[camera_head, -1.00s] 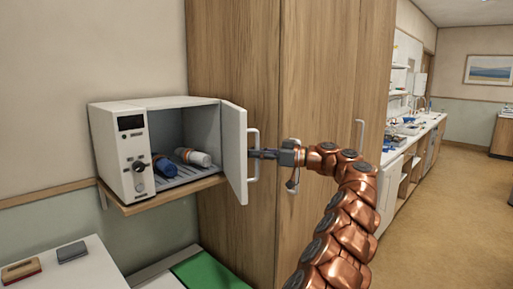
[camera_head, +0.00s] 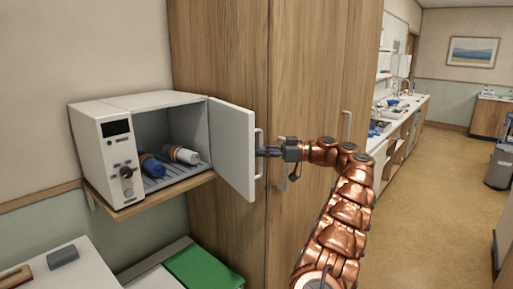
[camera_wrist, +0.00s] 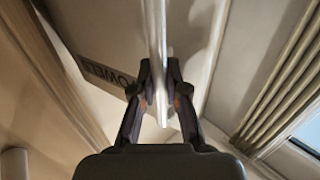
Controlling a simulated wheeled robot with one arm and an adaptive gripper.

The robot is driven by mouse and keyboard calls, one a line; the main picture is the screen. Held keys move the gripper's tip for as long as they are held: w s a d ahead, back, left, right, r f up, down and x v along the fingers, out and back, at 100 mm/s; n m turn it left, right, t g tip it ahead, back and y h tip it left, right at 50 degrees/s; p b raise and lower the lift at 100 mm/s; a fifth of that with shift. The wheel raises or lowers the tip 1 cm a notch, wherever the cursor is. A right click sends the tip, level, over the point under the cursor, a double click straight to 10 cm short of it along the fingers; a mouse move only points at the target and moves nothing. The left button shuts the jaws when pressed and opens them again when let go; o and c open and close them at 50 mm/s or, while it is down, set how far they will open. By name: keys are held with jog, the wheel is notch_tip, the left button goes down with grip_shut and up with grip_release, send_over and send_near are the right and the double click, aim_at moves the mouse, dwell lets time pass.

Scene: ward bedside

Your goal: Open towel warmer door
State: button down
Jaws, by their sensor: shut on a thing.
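The white towel warmer (camera_head: 101,150) sits on a wooden wall shelf at the left. Its door (camera_head: 231,150) stands swung open toward the right, and the inside shows. My gripper (camera_head: 262,152) is at the outer face of the door, shut on the door handle (camera_head: 259,166). In the wrist view the two fingers (camera_wrist: 160,90) close around the pale vertical handle bar (camera_wrist: 156,40). A blue roll (camera_head: 152,164) and a white roll (camera_head: 182,155) lie on the rack inside.
A tall wooden cabinet (camera_head: 300,70) stands right behind the door and my gripper. Below are a white surface (camera_head: 75,275) at the left and a green item (camera_head: 205,267). Open floor (camera_head: 440,190) lies at the right, with a counter along the wall beyond.

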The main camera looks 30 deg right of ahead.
jog(key=shift+d, duration=0.3)
dwell(0.4)
jog(key=c, duration=1.2)
grip_release()
jog(key=shift+v, duration=3.7)
